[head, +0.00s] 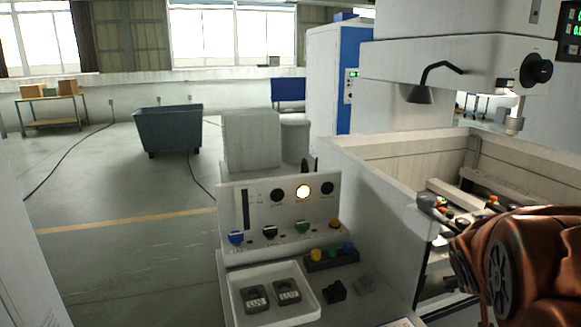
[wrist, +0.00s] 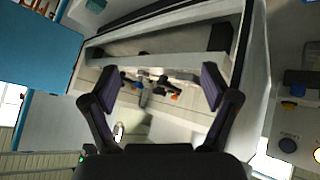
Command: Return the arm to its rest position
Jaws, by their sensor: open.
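My gripper (wrist: 158,90) is open in the wrist view, its two dark fingers spread wide with nothing between their tips. Beyond the fingers is the inside of the machine's pale tank (wrist: 84,75), with small dark, blue and orange fittings (wrist: 150,88) on a light rail. In the head view my copper-coloured arm (head: 525,262) reaches in from the lower right, in front of the tank (head: 385,158). I cannot clearly make out the gripper in the head view. The wrist picture is tilted.
A control panel (head: 255,212) with a lit button stands left of the tank. Below it a white tray (head: 240,308) holds two dark blocks. The machine head (head: 430,62) with a lamp (head: 420,94) overhangs the tank. A dark bin (head: 168,130) stands on open floor at left.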

